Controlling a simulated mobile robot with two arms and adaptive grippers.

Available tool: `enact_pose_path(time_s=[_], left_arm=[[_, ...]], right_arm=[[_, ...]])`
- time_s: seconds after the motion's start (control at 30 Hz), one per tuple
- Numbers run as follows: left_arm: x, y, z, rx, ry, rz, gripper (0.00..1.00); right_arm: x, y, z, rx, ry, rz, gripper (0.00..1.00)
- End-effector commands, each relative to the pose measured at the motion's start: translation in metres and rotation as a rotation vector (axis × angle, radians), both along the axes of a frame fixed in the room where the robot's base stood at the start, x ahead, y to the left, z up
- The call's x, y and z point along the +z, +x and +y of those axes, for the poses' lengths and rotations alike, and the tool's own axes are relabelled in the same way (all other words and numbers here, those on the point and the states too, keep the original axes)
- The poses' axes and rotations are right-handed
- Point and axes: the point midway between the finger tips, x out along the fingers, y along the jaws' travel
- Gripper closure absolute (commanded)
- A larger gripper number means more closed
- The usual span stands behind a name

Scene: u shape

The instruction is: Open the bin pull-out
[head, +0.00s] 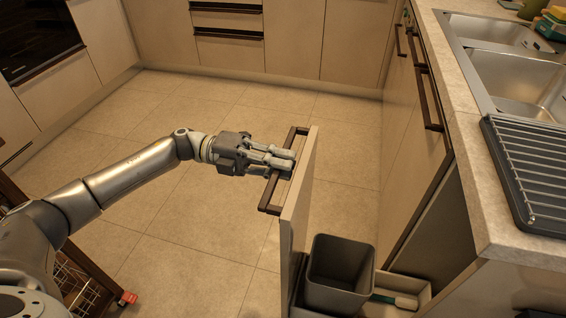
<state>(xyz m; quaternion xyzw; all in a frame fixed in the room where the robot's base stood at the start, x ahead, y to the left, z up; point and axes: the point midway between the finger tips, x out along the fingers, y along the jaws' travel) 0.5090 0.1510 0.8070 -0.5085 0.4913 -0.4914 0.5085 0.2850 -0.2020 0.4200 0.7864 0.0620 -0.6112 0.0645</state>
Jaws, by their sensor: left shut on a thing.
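The bin pull-out front (302,185) stands out from the right cabinet run, seen nearly edge-on in the head view. A dark bar handle (271,196) is on its left face. My left gripper (280,162) is shut on this handle near its upper part. Behind the front, a dark grey bin (340,265) and a light tray (410,292) holding a small item show in the pulled-out unit. My right gripper is not in view.
A counter (462,130) with a steel sink (515,65) and a dark drying rack (530,165) runs along the right. An open rack with wire baskets (75,285) is at the lower left. The tiled floor (200,235) between is clear.

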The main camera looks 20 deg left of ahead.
Motion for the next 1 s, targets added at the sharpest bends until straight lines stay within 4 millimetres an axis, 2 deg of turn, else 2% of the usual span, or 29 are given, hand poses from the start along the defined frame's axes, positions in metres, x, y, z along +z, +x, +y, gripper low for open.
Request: enact_pose_path(time_s=[0.07,0.1,0.23,0.53,0.67,1.0], left_arm=[[-0.002,0.0,0.0,0.0,0.003,0.001,1.0],[-0.002,0.0,0.0,0.0,0.003,0.001,0.82],[-0.001,0.0,0.0,0.0,0.002,0.001,0.65],[0.0,0.0,0.0,0.0,0.001,0.0,0.64],[-0.001,0.0,0.009,0.001,0.001,0.002,0.64],[-0.001,-0.002,0.077,0.005,0.002,0.003,0.64]], right_arm=[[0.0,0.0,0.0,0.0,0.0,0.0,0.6],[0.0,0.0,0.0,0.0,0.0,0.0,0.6],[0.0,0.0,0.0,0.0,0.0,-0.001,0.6],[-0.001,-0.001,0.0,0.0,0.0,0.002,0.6],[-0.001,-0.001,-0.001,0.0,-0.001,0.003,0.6],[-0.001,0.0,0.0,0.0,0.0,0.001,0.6]])
